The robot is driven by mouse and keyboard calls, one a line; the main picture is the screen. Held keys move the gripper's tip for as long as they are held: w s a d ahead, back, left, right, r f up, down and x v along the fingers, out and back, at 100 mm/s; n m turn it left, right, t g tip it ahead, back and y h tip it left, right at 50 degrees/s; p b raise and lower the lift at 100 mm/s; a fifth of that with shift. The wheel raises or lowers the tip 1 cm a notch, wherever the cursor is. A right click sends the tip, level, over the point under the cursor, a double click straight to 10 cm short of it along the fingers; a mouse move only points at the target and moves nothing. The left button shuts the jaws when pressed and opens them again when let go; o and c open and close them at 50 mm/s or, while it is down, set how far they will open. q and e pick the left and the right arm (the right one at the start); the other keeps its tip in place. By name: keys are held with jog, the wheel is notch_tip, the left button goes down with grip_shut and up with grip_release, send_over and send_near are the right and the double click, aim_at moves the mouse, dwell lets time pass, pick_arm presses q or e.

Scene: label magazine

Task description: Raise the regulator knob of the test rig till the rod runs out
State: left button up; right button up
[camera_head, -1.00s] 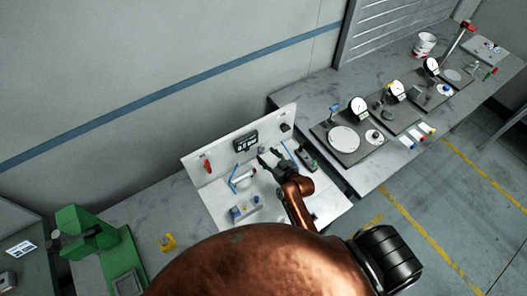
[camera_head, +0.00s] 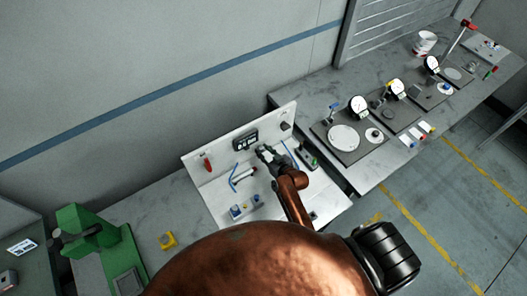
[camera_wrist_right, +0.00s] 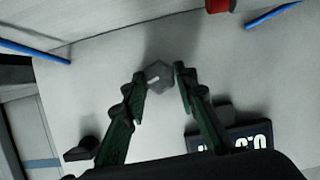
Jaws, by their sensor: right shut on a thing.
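The test rig is a white back panel (camera_head: 222,156) with a white base plate. My right gripper (camera_head: 268,153) reaches in front of the panel, beside the dark digital display (camera_head: 245,140). The display (camera_wrist_right: 238,138) shows bright digits there, partly hidden by my gripper. A pale cylinder (camera_head: 243,176) lies at the panel's foot; how far its rod is out is too small to tell. My left gripper is not in view.
Blue tubes (camera_head: 233,179) run by the cylinder. A red part (camera_head: 207,165) and a black knob (camera_head: 285,126) sit on the panel. A green machine (camera_head: 88,240) and yellow block (camera_head: 167,240) are at left. Dial gauge stands (camera_head: 358,104) fill the right bench.

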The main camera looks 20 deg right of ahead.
jog(key=c, duration=0.4)
jog(key=shift+d+m+y, duration=0.1)
jog(key=shift+m+y, duration=0.7)
jog(key=shift+m, duration=0.3)
jog(key=o, duration=1.2)
jog(key=shift+s+d+r, duration=0.1)
jog(key=shift+s+d, duration=0.05)
jog(key=shift+s, duration=0.3)
jog(key=v, duration=1.1)
jog(key=shift+r, duration=0.15)
